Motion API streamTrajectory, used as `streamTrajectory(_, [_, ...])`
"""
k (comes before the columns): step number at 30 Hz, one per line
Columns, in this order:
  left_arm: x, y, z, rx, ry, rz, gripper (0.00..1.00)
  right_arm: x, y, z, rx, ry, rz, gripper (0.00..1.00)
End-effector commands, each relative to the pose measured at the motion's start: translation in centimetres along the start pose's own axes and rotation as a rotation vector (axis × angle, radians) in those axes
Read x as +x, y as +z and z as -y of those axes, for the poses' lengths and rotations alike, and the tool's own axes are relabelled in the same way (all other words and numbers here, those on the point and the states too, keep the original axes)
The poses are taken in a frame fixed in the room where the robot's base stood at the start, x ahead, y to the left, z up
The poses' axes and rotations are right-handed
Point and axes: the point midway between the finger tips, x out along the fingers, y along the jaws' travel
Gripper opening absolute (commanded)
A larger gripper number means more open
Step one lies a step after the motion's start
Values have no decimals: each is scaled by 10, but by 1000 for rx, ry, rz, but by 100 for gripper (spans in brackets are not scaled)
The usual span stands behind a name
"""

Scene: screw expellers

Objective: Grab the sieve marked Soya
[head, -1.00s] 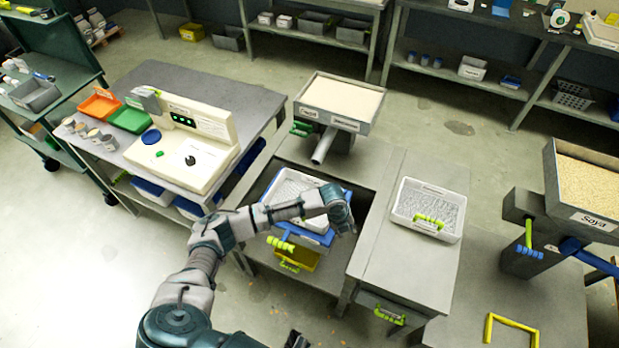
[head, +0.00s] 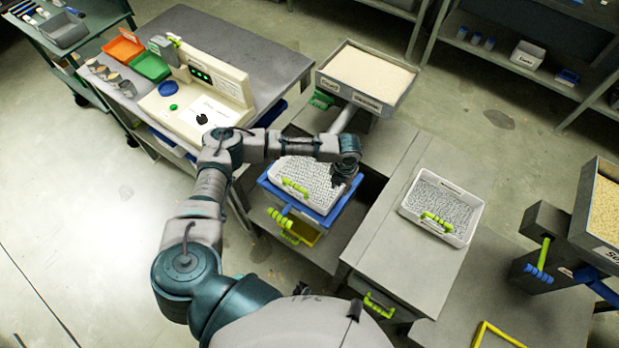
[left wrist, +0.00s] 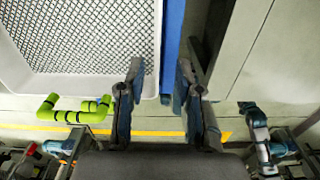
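A white sieve (head: 306,182) with grey mesh and a lime-green handle sits tilted on a blue frame (head: 322,215) in the gap between the grey tables. Its mesh and rim (left wrist: 85,40) fill the upper left of the left wrist view. A second white sieve (head: 440,207) with a lime-green handle lies on the grey table to the right; I cannot read its label. My left gripper (head: 347,177) is at the right edge of the first sieve. Its fingers (left wrist: 159,68) are open, above the sieve's rim and the blue frame. My right gripper does not show.
A hopper with pale contents (head: 368,75) stands behind the first sieve. A cream machine (head: 205,95) sits on the left table. A yellow bracket (head: 497,332) lies front right.

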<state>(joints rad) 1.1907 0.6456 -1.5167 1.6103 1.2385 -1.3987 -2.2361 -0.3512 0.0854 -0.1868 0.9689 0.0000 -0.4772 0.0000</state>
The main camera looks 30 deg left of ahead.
Motion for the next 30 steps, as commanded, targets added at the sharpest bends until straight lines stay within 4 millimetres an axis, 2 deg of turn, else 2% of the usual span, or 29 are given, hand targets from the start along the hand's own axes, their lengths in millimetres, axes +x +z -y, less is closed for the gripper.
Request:
streamTrajectory(8, [26,0,-4,-2,0,0,34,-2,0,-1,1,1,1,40])
streamTrajectory(15, [62,0,-6,-1,-3,-1,34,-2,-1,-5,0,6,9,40])
streamTrajectory(24, [68,0,-5,-2,-1,1,34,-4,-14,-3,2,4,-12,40])
streamTrajectory(26, [67,1,-5,-1,-1,1,22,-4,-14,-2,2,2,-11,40])
streamTrajectory(28, [67,1,-5,-1,-1,1,4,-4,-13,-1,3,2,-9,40])
streamTrajectory(29, [67,1,-5,-2,-1,1,0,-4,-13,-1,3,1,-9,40])
streamTrajectory(30, [67,1,-5,-2,-1,1,0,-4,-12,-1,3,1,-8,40])
